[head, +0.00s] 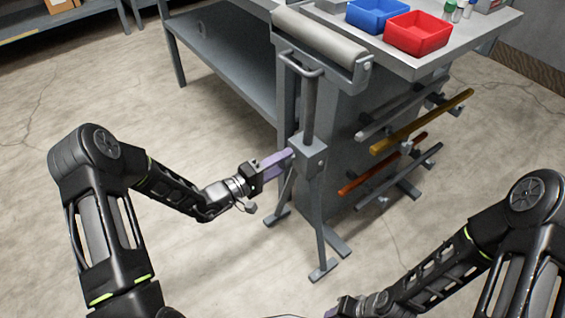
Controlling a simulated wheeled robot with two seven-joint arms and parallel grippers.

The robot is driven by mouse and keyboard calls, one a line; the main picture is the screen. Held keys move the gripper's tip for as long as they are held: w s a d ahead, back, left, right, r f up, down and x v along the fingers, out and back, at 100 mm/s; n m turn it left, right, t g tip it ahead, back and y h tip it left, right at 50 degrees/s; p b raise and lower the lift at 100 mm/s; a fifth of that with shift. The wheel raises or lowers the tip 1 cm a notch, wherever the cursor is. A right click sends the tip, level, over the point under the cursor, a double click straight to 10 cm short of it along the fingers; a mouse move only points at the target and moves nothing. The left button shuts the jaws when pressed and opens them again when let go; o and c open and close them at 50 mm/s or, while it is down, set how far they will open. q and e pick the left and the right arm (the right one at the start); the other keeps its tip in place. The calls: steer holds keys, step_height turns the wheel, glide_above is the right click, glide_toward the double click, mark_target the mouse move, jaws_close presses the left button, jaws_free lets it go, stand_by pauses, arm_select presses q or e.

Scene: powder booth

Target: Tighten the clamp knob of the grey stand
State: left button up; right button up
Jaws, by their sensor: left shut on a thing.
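The grey stand (309,112) is upright in the middle of the head view, with a wide roller (318,46) on top, a collar block on its post and splayed legs on the floor. My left gripper (284,160) reaches in from the left, level with the collar. Its purple fingers are shut at the collar's left side, on the clamp knob, which the fingers hide. My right gripper (343,308) is low at the bottom edge, away from the stand. Only part of it shows, so its opening is unclear.
A grey bench (222,72) stands behind on the left. A cabinet top (462,55) at the right carries a blue bin (376,14) and a red bin (417,34). Grey, yellow and orange bars (422,122) stick out along the cabinet's side. The floor at left is clear.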

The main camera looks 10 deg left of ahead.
stand_by(0.4)
arm_select(q)
steer(key=o, duration=1.4)
steer(key=shift+c, duration=0.2)
steer(key=p+v, duration=0.1)
steer(key=v, duration=0.6)
steer(key=shift+s+a, duration=0.25)
steer(key=shift+s, duration=0.05)
